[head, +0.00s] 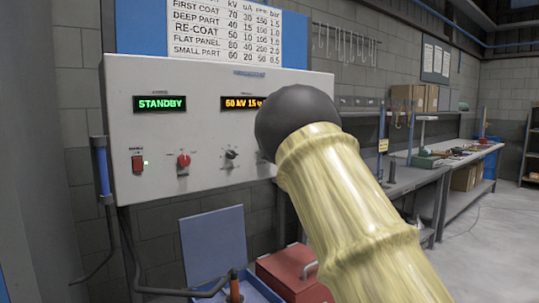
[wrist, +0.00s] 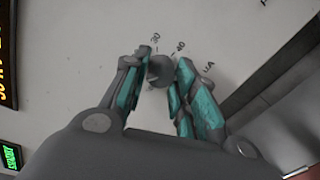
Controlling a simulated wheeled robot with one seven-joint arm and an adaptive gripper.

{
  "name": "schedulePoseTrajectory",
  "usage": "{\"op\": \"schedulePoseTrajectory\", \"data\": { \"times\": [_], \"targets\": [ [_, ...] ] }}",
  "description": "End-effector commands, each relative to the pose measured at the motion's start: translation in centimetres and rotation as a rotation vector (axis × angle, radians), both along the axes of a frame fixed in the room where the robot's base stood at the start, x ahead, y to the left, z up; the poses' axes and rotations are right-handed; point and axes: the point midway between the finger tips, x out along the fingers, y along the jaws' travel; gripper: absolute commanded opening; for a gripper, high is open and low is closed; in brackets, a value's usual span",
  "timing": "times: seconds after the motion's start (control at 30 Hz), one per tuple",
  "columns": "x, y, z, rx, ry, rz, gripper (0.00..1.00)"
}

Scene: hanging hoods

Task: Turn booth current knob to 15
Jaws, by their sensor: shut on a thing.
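A light grey control panel (head: 215,130) hangs on the wall in the head view. Its amber display (head: 240,103) reads "60 kV 15 u", with the rest hidden by my arm. In the wrist view, my gripper (wrist: 163,64) is shut on a small dark grey round knob (wrist: 159,74), one finger on each side. Scale numbers, among them 40, and the mark "uA" are printed around this knob, so it is the current knob. Where its pointer stands cannot be made out. In the head view my arm hides the current knob and my gripper.
A settings chart (head: 225,28) hangs above. A red box (head: 293,277) sits below. A workbench (head: 470,160) runs along the right.

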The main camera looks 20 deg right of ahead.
Motion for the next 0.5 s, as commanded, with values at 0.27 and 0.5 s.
{"op": "schedulePoseTrajectory", "data": {
  "times": [0.27, 0.5],
  "targets": [
    [-0.01, 0.04, -0.25, 0.000, 0.003, 0.001, 0.29],
    [0.00, 0.03, -0.18, 0.000, 0.002, 0.000, 0.50]
  ]
}}
